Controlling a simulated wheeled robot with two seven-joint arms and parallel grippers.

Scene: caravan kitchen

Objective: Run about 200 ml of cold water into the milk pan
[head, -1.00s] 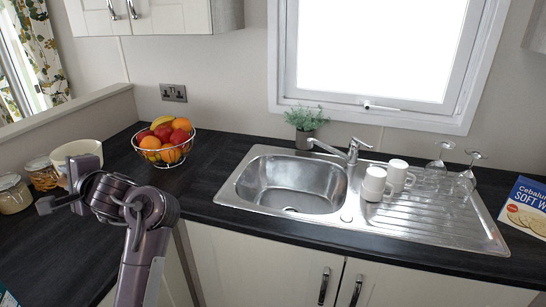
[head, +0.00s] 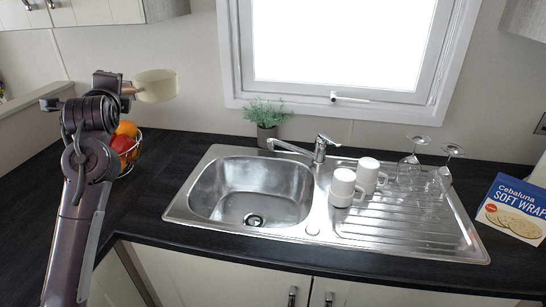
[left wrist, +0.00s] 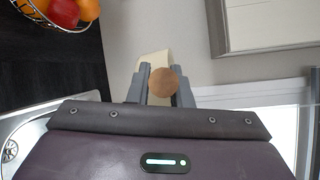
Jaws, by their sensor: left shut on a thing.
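My left gripper (head: 128,88) is shut on the handle of the cream milk pan (head: 156,86), holding it in the air above the left worktop, behind and above the fruit bowl. The pan looks roughly level; its inside is hidden. In the left wrist view the round wooden handle end (left wrist: 163,82) sits between the fingers (left wrist: 160,88), with a little of the cream pan (left wrist: 152,63) beyond. The steel sink (head: 217,188) is to the right, its basin empty. The chrome tap (head: 318,150) has its spout over the basin's back edge; no water shows running. My right gripper is out of view.
A wire fruit bowl (head: 133,158) is partly hidden behind my left arm. A potted plant (head: 266,122) stands behind the sink. Two white mugs (head: 343,187) and upturned glasses (head: 441,178) stand on the drainer.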

